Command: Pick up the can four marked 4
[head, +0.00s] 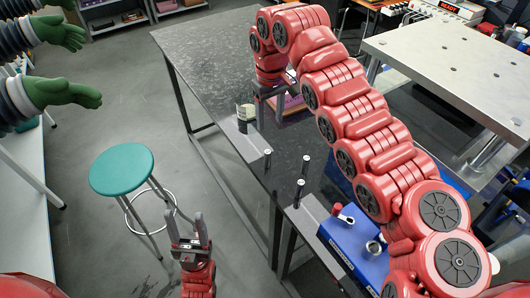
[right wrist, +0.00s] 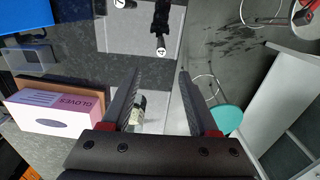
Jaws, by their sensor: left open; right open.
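The can marked 4 (right wrist: 161,46) is a slim black cylinder with a white top, ahead of my right gripper (right wrist: 158,74) in the right wrist view. A dark shape lies behind it. A second white-topped can (right wrist: 119,3) is at the top edge. In the head view, slim dark cans (head: 268,157) stand on the table's near part; their marks are not readable there. My right gripper (head: 267,115) is open and empty above the table, farther back than these cans. My left gripper (head: 189,232) is open and empty over the floor, beside the table.
The black table (head: 205,60) also holds a small jar (head: 245,112) near my right gripper. A gloves box (right wrist: 50,112) stands left in the wrist view. A blue box (head: 355,245) sits at the near end. A green stool (head: 122,169) stands on the floor.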

